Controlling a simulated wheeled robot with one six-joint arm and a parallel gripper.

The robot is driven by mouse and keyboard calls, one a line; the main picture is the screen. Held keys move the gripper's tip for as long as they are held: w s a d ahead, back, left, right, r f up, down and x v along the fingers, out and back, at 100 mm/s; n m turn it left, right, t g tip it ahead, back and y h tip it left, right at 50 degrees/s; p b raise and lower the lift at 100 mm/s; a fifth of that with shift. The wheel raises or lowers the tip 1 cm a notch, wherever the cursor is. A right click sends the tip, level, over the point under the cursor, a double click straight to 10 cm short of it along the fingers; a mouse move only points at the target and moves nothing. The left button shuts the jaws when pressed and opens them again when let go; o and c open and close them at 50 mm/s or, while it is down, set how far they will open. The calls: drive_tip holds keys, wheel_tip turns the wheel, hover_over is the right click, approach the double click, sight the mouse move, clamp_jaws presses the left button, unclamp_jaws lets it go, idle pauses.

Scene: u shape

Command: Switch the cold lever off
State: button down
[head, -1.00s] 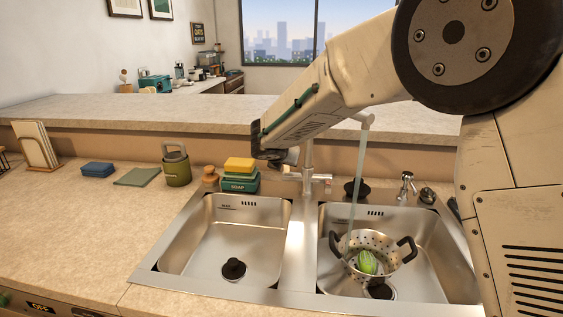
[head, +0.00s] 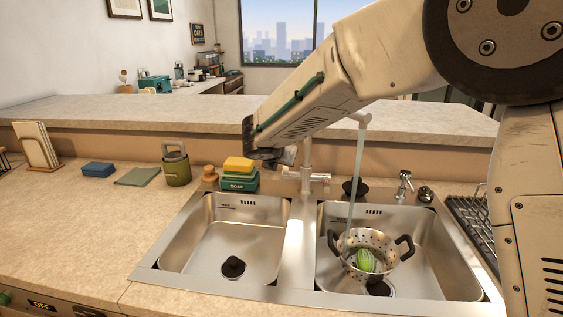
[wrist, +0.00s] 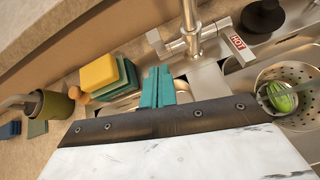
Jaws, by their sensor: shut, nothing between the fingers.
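The faucet (head: 307,160) stands behind the divider between two steel basins, and water runs from its spout into the right basin. The cold lever (wrist: 155,38) is the pale-ended handle on the faucet's left side; it shows small at the left of the faucet in the head view (head: 288,174). The hot lever (wrist: 238,42) has a red HOT label on the right side. My gripper (wrist: 157,78) has teal fingers, shut and empty, pointing at the counter between the sponges and the faucet, apart from the cold lever in the picture. In the head view its fingers are hidden behind my wrist.
A colander (head: 370,252) with a green vegetable sits in the right basin. A black stopper (head: 355,188) lies right of the faucet. The left basin (head: 235,235) is largely free.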

drive_tip(key=s+a+r, duration=0.1)
drive_tip(key=s+r, duration=0.3)
drive_tip(key=r, duration=0.1)
drive_tip(key=shift+a, duration=0.3)
drive_tip(key=shift+w+r, duration=0.1)
